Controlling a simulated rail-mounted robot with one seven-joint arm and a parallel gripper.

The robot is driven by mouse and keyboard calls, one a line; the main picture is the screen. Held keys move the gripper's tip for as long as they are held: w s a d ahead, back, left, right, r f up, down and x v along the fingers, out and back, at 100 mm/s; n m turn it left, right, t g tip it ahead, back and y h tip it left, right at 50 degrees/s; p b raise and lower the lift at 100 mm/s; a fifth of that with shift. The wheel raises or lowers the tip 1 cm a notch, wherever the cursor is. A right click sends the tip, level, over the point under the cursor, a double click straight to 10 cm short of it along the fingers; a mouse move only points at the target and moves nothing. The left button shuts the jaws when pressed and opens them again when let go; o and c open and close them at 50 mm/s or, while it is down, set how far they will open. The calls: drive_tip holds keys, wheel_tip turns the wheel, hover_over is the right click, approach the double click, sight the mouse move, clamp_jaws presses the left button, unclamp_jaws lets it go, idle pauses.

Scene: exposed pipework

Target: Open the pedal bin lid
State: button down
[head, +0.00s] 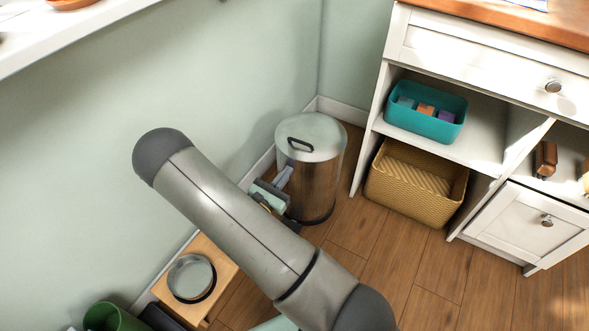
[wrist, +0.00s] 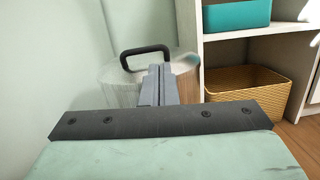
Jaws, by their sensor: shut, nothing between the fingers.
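The pedal bin (head: 318,190) is a brushed-metal cylinder standing on the floor near the wall corner. Its pale round lid (head: 322,128) looks down on the rim, with a black loop handle (head: 300,145) on it. In the wrist view the handle (wrist: 147,50) stands up just beyond the fingertips, and the bin's shiny side (wrist: 115,88) shows behind the fingers. My gripper (head: 287,172) is shut and empty, its grey fingers pointing at the lid's near side, close to the handle. In the wrist view the fingertips (wrist: 158,68) overlap the handle's lower part; contact cannot be told.
A white cabinet (head: 372,130) stands right of the bin, holding a teal box (head: 427,120) and a woven yellow basket (head: 410,190). The green wall (head: 220,80) is close behind. A wooden stool (head: 222,262) stands at lower left. Wooden floor (head: 390,262) is clear in front.

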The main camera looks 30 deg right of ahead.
sight(295, 158)
drive_tip(key=shift+n+t+y, duration=0.5)
drive_tip(key=shift+n+t, duration=0.4)
drive_tip(key=w+d+b, duration=0.1)
drive_tip(key=w+d, duration=0.2)
drive_tip(key=w+d+f+b, duration=0.1)
drive_tip(key=w+d+b, duration=0.1)
drive_tip(key=w+d, duration=0.1)
drive_tip(key=shift+w+d+f, duration=0.1)
drive_tip(key=shift+w+f, duration=0.05)
drive_tip(key=shift+w+d, duration=0.3)
drive_tip(key=shift+d, duration=0.05)
drive_tip(key=shift+r, duration=0.2)
drive_tip(key=shift+r, duration=0.1)
